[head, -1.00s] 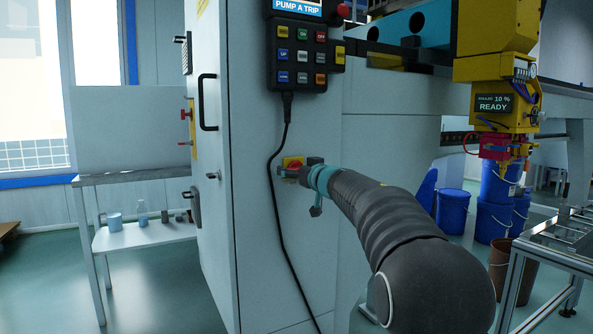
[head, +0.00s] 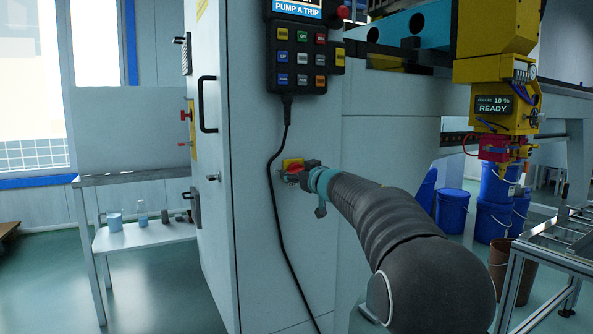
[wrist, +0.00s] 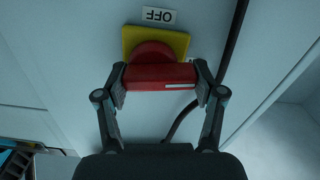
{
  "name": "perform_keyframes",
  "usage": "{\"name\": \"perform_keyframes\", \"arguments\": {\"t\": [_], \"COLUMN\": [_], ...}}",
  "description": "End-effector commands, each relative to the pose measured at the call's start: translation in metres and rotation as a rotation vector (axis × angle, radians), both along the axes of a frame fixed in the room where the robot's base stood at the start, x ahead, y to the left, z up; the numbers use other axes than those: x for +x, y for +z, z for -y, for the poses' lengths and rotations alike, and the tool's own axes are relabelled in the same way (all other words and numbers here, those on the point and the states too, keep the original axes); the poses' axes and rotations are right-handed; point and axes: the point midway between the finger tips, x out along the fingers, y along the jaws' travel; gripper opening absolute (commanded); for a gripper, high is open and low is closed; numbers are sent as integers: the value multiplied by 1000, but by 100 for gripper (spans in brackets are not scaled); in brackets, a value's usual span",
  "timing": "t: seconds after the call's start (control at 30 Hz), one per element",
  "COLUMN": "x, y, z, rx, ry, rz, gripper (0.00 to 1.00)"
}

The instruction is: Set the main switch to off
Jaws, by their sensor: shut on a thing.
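The main switch is a red rotary handle (wrist: 160,77) on a yellow plate (wrist: 138,40), on the side of a pale cabinet. A label reading OFF (wrist: 159,15) shows upside down above the plate in the wrist view. The handle bar lies across that picture, with a white mark on its right end. My gripper (wrist: 161,84) is shut on the handle, one finger at each end of the bar.
A black cable (head: 271,200) hangs from the button pendant (head: 304,55) and runs down just left of the switch. The cabinet door handle (head: 206,103) is further left. A side table (head: 130,179) stands at the left, blue buckets (head: 453,209) at the right.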

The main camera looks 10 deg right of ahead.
Motion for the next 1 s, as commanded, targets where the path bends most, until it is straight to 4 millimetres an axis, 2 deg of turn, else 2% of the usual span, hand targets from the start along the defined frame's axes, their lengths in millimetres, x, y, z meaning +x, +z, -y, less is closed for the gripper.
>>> {"name": "perform_keyframes", "arguments": {"t": [1.0], "x": [0], "y": [-8], "z": [0], "rx": [-906], "ry": [1], "rz": [297], "gripper": [34]}}
